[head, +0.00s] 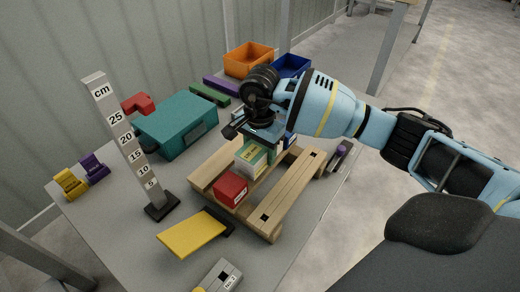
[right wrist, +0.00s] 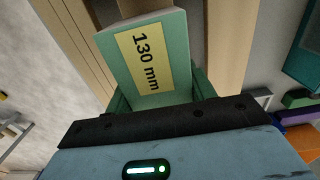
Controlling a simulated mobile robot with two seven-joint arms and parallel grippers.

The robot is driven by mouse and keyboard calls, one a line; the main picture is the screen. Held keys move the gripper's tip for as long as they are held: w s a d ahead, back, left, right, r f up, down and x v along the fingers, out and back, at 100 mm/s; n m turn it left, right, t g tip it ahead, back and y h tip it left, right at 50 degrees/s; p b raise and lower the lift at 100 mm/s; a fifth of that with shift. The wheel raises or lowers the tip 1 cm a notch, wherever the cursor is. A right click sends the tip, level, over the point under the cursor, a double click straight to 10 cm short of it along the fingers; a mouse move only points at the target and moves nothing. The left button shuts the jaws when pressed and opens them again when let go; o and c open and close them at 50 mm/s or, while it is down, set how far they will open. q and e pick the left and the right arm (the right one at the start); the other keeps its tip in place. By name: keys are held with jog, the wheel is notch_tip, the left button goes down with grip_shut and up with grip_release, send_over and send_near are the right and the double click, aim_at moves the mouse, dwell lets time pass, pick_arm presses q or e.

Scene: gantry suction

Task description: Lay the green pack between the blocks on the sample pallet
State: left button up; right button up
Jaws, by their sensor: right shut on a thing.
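The sample pallet (head: 292,192) is a wooden slatted pallet on the grey table. A red block (head: 230,189) with a white label stands on its near part. The green pack (head: 252,158), with a pale label, is just behind the red block, over the pallet. My right gripper (head: 264,138) is above the pack and shut on it. In the right wrist view the green pack (right wrist: 176,58) shows a yellow label reading 130 mm, with wooden slats behind it. I cannot tell whether the pack touches the pallet. The far side of the pallet is partly hidden by my gripper. My left gripper is not in view.
A teal box (head: 176,124) stands left of the pallet. A grey height gauge (head: 128,143) stands upright at the left front. A yellow plate (head: 191,234) lies in front. Orange (head: 248,60) and blue (head: 291,66) bins stand at the back.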

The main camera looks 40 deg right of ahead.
jog(key=shift+f+b, duration=0.5)
jog(key=shift+f, duration=0.5)
jog(key=o, duration=1.3)
jog(key=shift+r, duration=0.55)
notch_tip(320, 180, up, 7)
jog(key=shift+f+p, duration=0.1)
jog(key=shift+p, duration=0.85)
jog(key=shift+f, duration=0.1)
